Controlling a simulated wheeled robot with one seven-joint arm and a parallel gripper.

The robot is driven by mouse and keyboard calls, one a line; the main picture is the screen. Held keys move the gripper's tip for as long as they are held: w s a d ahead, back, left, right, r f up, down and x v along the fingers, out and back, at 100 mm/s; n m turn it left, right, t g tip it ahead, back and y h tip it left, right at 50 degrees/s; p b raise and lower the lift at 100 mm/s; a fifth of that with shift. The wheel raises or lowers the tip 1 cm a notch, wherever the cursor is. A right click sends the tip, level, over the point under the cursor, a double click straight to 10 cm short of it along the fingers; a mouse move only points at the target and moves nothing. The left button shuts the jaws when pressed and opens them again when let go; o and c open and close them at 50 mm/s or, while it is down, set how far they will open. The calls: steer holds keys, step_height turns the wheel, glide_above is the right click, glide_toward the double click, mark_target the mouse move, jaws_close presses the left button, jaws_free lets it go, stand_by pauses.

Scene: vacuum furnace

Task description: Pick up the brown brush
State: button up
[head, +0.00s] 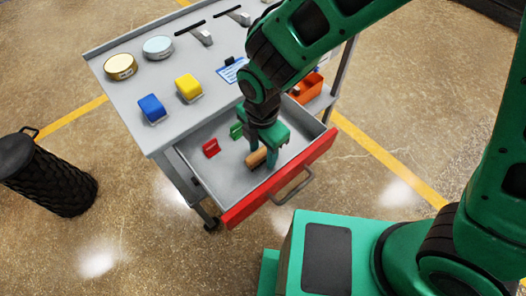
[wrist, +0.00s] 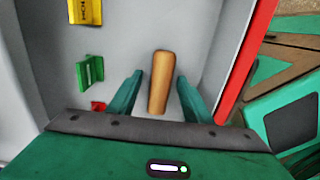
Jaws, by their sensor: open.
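The brown brush (head: 257,157) lies in the open drawer (head: 200,176) of the grey cart, and only its tan, rounded body shows. In the wrist view the brush (wrist: 159,82) stands between the two green fingers of my gripper (wrist: 158,92), with a gap on each side. My gripper (head: 262,160) is open and reaches down into the drawer at the brush in the head view.
A red holder (head: 211,148) and a green holder (head: 236,130) sit in the drawer left of my gripper. A yellow one (wrist: 85,12) shows in the wrist view. The red drawer front (head: 241,207) borders the near side. Blocks and tins stand on the cart top (head: 143,83).

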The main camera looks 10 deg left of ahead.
mark_target(260, 153)
steer(key=shift+c, duration=0.6)
jaws_close()
steer(key=shift+r, duration=0.45)
steer(key=r, duration=0.3)
steer(key=shift+s+a+r, duration=0.3)
steer(key=shift+r, duration=0.05)
steer(key=s+a+r, duration=0.6)
steer(key=s+a, duration=0.1)
steer(key=a, duration=0.1)
steer(key=shift+s+r, duration=0.15)
steer(key=shift+s, duration=0.15)
steer(key=shift+d, duration=0.1)
steer(key=c, duration=0.9)
jaws_free()
